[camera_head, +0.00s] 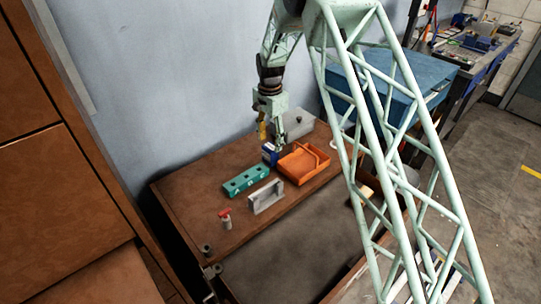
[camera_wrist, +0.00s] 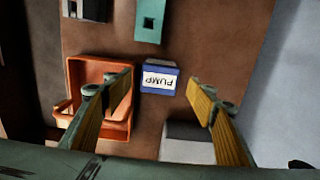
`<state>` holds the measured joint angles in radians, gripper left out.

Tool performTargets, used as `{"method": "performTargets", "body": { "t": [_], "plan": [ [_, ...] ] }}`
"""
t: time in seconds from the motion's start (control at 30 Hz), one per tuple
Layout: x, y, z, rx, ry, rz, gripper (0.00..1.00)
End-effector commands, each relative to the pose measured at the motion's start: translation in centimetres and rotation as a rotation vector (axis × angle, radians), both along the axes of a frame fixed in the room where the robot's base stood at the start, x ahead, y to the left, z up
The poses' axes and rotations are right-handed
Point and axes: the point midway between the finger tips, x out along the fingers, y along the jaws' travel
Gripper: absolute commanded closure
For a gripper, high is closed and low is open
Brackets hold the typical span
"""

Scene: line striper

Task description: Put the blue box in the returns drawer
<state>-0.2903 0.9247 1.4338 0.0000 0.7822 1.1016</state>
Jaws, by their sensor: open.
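The blue box (camera_head: 270,153) stands on the brown bench top, left of the orange tray. In the wrist view the blue box (camera_wrist: 160,68) has a white label reading PUMP. My gripper (camera_head: 263,137) is above it, partly blocked from view by its own links. In the wrist view my gripper (camera_wrist: 162,92) is open, its yellow-padded fingers spread to either side of the box, with nothing held. An open dark-floored drawer (camera_head: 290,250) juts out in front of the bench top; I cannot read any name on it.
Close to the box are the orange tray (camera_head: 318,170) and a grey block (camera_head: 298,123). A teal block with holes (camera_head: 246,181), a grey bracket (camera_head: 266,198) and a red-topped item (camera_head: 226,218) lie nearer. The wall is behind; my lattice arm hides the right side.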

Motion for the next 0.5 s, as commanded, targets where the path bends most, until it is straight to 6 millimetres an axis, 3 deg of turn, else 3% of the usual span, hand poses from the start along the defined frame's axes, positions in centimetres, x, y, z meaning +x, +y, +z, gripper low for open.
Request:
{"method": "performTargets", "body": {
  "t": [0.3,0.5],
  "plan": [
    [0.0,-0.2,-3.4,-0.001,0.001,0.0,0.48],
    [0.0,-0.2,-4.5,-0.001,-0.001,0.0,0.48]
  ]
}}
